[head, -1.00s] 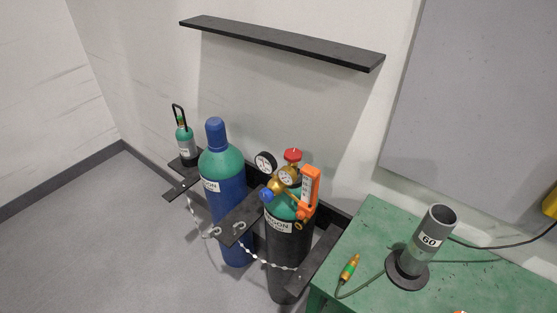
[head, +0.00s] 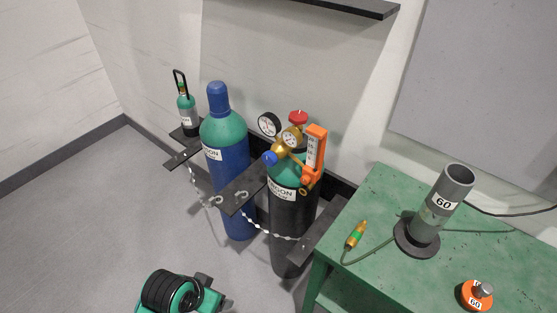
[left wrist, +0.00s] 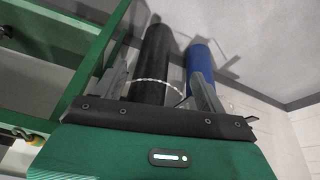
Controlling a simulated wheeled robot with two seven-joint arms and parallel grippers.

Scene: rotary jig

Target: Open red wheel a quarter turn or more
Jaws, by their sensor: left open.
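The red wheel (head: 298,117) sits on top of the brass valve and regulator (head: 286,147) of the black cylinder with green shoulder (head: 289,233). Its rim looks unobstructed, and no gripper is near it in the head view. My left gripper (left wrist: 160,72) shows in the left wrist view with its two fingers apart and nothing between them. Beyond the fingers stand the black cylinder (left wrist: 153,55) and the blue cylinder (left wrist: 201,62). The red wheel is not visible in that view. My right gripper is in neither view.
Two gauges, a blue knob (head: 270,158) and an orange flowmeter (head: 314,153) crowd the wheel. A blue cylinder (head: 227,163) stands left, with a chain (head: 268,233) in front. The green table (head: 374,200) stands right. A black shelf (head: 345,7) hangs above.

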